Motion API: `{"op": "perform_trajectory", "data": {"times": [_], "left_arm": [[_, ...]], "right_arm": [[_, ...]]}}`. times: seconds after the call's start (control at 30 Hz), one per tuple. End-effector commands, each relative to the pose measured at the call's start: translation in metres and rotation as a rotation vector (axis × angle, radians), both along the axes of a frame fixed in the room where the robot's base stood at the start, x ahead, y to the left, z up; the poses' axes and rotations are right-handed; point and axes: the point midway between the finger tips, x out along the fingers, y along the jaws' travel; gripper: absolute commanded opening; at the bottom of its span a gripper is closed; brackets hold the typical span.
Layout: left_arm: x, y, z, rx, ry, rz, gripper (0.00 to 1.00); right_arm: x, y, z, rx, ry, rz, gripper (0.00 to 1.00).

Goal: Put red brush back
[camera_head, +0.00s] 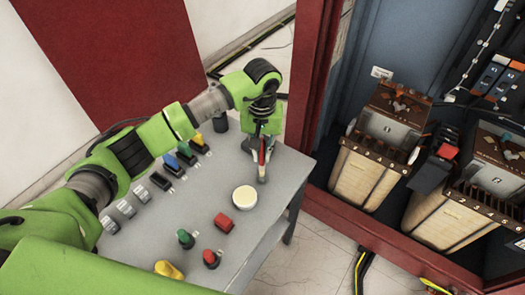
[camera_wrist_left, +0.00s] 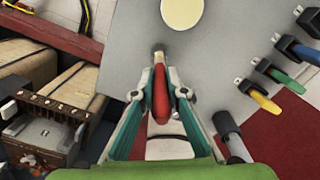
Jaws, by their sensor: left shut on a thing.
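My left gripper (camera_head: 262,143) is shut on the red brush (camera_head: 262,158) over the right part of the grey table (camera_head: 200,215). The brush hangs nearly upright, with its pale tip pointing down to the table. I cannot tell whether the tip touches the surface. In the left wrist view, the red handle (camera_wrist_left: 160,92) sits between the two fingers of my gripper (camera_wrist_left: 160,80). My right gripper is not in view.
A red-framed cabinet (camera_head: 308,75) with transformers (camera_head: 370,165) stands at right.

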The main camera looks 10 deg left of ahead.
Motion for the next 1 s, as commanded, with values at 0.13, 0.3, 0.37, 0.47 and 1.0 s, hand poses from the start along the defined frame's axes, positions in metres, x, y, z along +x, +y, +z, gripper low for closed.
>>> {"op": "perform_trajectory", "data": {"times": [0.13,0.3,0.37,0.47,1.0], "left_arm": [[0.001,-0.001,0.0,-0.003,-0.004,0.0,0.18],[0.002,-0.001,0.001,-0.004,-0.006,0.0,0.3],[0.002,-0.002,0.001,-0.005,-0.007,0.0,0.3],[0.002,-0.002,0.002,-0.005,-0.007,-0.001,0.3],[0.004,-0.001,0.077,-0.006,-0.015,-0.001,0.3]], "right_arm": [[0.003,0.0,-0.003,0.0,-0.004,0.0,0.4],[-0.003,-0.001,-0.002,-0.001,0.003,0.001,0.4],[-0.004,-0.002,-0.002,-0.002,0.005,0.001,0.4],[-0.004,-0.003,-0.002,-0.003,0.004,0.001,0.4],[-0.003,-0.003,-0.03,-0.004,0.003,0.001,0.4]]}}
